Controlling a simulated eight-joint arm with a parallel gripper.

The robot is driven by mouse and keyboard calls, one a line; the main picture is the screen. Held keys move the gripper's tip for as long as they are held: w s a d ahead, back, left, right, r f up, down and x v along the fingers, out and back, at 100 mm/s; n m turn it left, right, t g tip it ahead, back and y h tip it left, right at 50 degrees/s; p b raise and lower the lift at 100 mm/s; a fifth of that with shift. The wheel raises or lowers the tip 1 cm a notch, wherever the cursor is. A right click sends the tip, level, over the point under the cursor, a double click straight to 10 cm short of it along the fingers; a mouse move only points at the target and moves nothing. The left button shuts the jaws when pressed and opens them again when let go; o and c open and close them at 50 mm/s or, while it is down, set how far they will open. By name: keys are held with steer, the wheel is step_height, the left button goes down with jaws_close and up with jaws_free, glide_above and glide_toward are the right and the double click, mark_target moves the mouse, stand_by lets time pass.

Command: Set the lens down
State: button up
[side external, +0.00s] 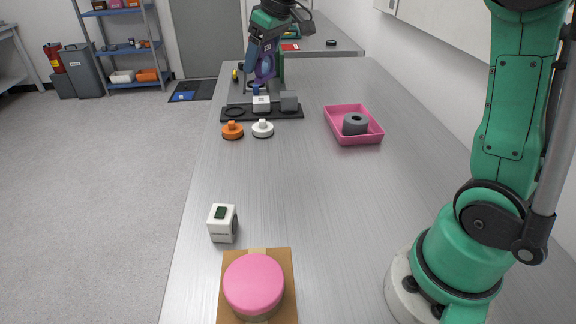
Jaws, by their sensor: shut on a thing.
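My gripper (265,58) is at the far end of the bench, above the back of a black base plate (262,114). It is shut on a purple-blue round piece, which looks like the lens (266,66), held roughly upright on edge. The lens is small and partly hidden by the fingers. I cannot tell whether it touches anything below. The base plate carries a dark ring at its left, a white block (261,104) in the middle and a grey block (289,101) at the right.
An orange knobbed disc (232,131) and a white one (263,129) sit in front of the plate. A pink tray (339,135) holds a grey ring (355,124). A white device (222,223) and a pink round piece (254,283) on a brown board are nearest. The bench middle is clear.

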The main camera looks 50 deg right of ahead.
steer(key=s+d+m, duration=0.2)
steer(key=s+d, duration=0.1)
steer(key=d, duration=0.2)
steer(key=shift+h, duration=0.4)
steer(key=f, duration=1.5)
steer(key=shift+w+a+f, duration=0.15)
steer(key=shift+w+f, duration=0.1)
steer(key=shift+f, duration=2.25)
steer(key=o, duration=1.5)
steer(key=shift+f, duration=0.15)
steer(key=v, duration=1.2)
steer(key=s+a+t, duration=0.2)
steer(key=s+a, duration=0.5)
steer(key=a, duration=0.5)
steer(key=shift+s+a+r+t, duration=0.35)
steer(key=shift+r+t, duration=0.05)
